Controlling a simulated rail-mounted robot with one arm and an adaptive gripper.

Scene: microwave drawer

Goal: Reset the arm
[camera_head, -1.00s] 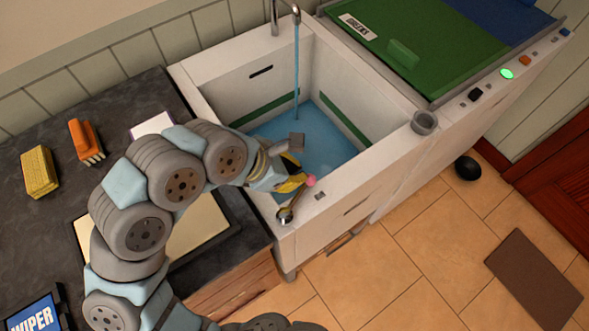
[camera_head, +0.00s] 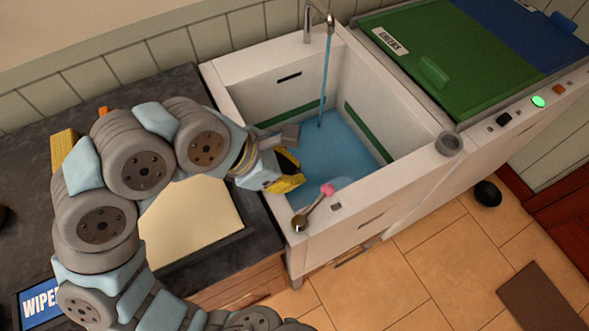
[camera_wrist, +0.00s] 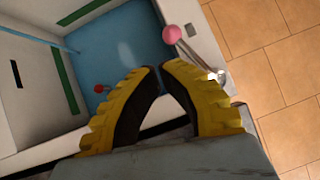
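My arm reaches from the left over the counter to the front left of the sink (camera_head: 262,92). My gripper (camera_head: 299,181) has yellow fingers and hovers over the basin's near left edge. In the wrist view its fingertips (camera_wrist: 159,68) come together with only a thin gap and nothing between them. The ladle also shows in the wrist view (camera_wrist: 195,55), beyond the right finger.
Water runs from the faucet (camera_head: 308,22) into the blue basin. A red-ended object (camera_wrist: 102,88) is in the sink. A beige board (camera_head: 195,222) lies on the counter. Floor at right is open, with a black bowl (camera_head: 487,194) and mat.

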